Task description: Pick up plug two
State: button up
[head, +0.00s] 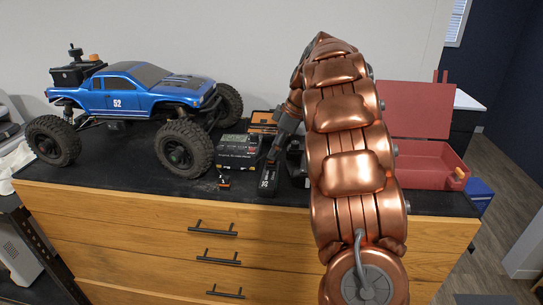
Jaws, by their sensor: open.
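No label for plug two can be read. A small orange-tipped plug (223,183) lies on the black worktop in front of the charger (238,152). A black battery pack (268,182) lies just right of it. My gripper (273,155) is partly hidden by my copper arm, with its dark fingers pointing down above the back of the battery pack. It is open, and I see nothing held in it. What lies directly behind my arm is hidden.
A blue crawler truck (135,92) stands on the left of the worktop (110,185). An open red case (425,165) with an orange item (458,175) at its corner is at the right. An orange-rimmed box (262,120) is behind the charger. The worktop's front edge is close.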

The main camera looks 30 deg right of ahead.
jog(key=shift+p+x, duration=0.35)
jog(key=shift+x, duration=0.8)
jog(key=shift+c, duration=0.4)
jog(key=c, duration=0.9)
